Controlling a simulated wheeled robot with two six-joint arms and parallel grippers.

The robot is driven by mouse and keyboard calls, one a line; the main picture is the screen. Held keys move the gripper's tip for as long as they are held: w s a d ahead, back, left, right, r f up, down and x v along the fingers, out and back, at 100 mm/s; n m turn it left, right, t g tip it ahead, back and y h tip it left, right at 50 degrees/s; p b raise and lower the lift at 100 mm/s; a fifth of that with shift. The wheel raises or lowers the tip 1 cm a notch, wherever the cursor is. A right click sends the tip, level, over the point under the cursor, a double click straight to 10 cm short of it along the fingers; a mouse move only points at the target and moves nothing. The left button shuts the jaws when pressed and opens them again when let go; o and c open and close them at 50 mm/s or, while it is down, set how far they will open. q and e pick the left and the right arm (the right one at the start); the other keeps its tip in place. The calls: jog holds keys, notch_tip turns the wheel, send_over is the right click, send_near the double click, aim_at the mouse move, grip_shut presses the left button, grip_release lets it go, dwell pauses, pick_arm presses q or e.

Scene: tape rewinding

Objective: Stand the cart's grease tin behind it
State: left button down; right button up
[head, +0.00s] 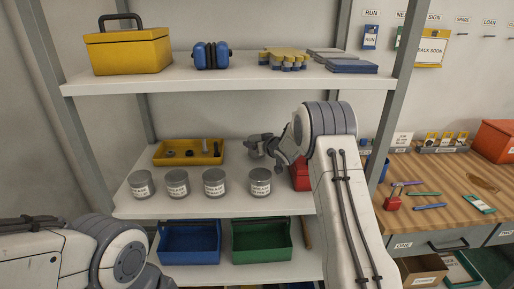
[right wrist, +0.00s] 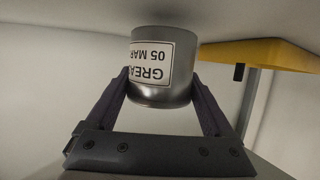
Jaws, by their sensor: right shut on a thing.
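In the right wrist view my right gripper (right wrist: 160,104) is shut on a grey metal tin (right wrist: 182,75). Its white label shows upside down, with "GREA" and "05 MAR" readable. In the head view my right gripper (head: 258,145) is over the middle shelf, to the right of a yellow tray; I cannot make out the held tin there. I cannot tell whether the tin touches the shelf. Several similar labelled tins (head: 215,183) stand in a row at that shelf's front; their labels are too small to read. No cart is recognisable. My left gripper is out of view.
The yellow tray (head: 160,160) holds small parts. A red thing (head: 300,175) is partly hidden by my right arm. A yellow toolbox (head: 128,52) stands on the upper shelf (head: 220,82). Blue (head: 188,243) and green (head: 262,243) bins stand below. A workbench (head: 450,222) is at right.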

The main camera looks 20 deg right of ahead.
jog(key=shift+f, duration=0.75)
jog(key=shift+f, duration=0.1)
jog(key=o, duration=1.3)
jog(key=b+v, duration=0.1)
jog(key=v, duration=1.1)
jog(key=shift+s, duration=0.1)
